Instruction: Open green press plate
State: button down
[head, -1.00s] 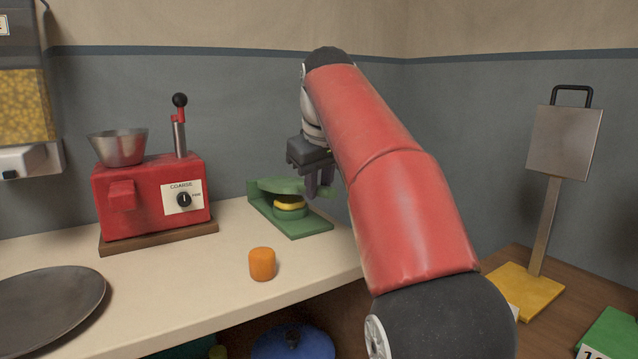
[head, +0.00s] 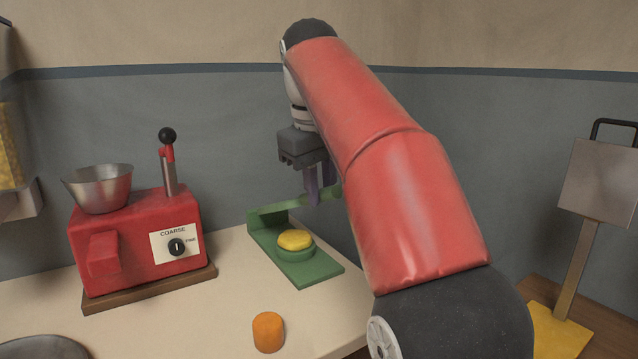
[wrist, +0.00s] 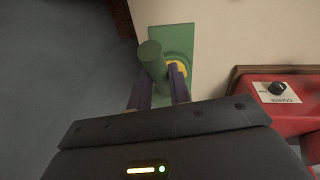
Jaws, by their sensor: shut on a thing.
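The green press (head: 320,272) stands on the counter, with a round yellow piece (head: 295,239) in its round green seat. Its green press plate (head: 281,206) is raised and tilted above the yellow piece, joined to the upright at the back left of the base. My gripper (head: 321,196) points down at the plate's right end and is shut on its handle; my arm partly hides that end. In the wrist view the green handle (wrist: 151,58) is a thick rod between the two purple-grey fingers, with the yellow piece partly visible behind.
A red grinder (head: 135,245) with a metal bowl (head: 100,188) and black-knobbed lever stands left of the press. An orange cylinder (head: 268,332) stands on the counter in front. A dark pan (head: 45,349) lies at lower left. The wall is close behind.

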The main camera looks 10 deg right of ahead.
jog(key=c, duration=1.3)
grip_release()
jog(key=shift+f, duration=0.1)
